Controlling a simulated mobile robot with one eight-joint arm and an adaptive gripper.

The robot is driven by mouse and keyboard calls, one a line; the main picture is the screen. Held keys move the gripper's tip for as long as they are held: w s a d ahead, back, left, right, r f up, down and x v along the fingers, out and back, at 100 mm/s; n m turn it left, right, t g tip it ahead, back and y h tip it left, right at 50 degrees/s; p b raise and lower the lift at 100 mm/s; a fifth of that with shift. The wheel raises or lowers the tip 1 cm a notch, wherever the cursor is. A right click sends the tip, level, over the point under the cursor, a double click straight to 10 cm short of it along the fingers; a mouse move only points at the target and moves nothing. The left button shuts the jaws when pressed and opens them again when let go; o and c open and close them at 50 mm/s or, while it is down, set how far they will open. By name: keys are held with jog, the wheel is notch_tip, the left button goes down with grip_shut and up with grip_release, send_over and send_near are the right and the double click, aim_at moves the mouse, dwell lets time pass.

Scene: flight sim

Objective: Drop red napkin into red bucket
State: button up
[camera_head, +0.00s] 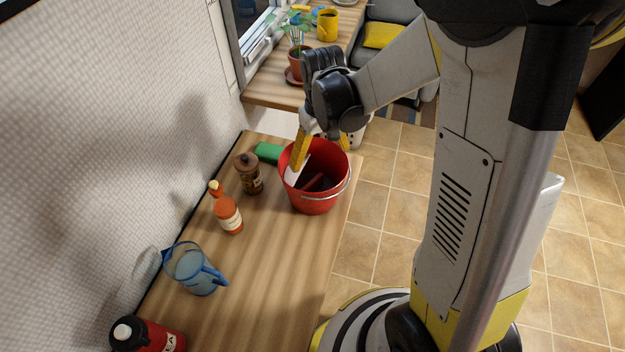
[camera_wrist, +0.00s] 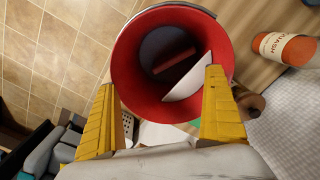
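The red bucket (camera_head: 318,198) stands upright on the wooden counter, its metal handle hanging against its near side. It also shows in the wrist view (camera_wrist: 128,75), seen from above. Inside lies a narrow red piece (camera_wrist: 174,61), also visible in the head view (camera_head: 315,183); it may be the red napkin, but I cannot tell for sure. In the head view, my gripper (camera_head: 322,150) is at the bucket's far rim.
A brown jar (camera_head: 248,175), orange bottle (camera_head: 228,215), blue jug (camera_head: 194,270) and red bottle (camera_head: 150,336) line the wall side. The counter's front strip is clear. A potted plant (camera_head: 298,62) stands on the farther table.

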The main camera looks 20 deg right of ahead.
notch_tip(320, 180, up, 12)
dwell(0.5)
jog(key=s+r+m+t+b, duration=0.1)
jog(key=s+r+t, duration=0.2)
jog(key=s+t, duration=0.4)
jog(key=s, duration=0.5)
jog(key=shift+s+m, duration=0.35)
jog(key=shift+m, duration=0.05)
dwell(0.5)
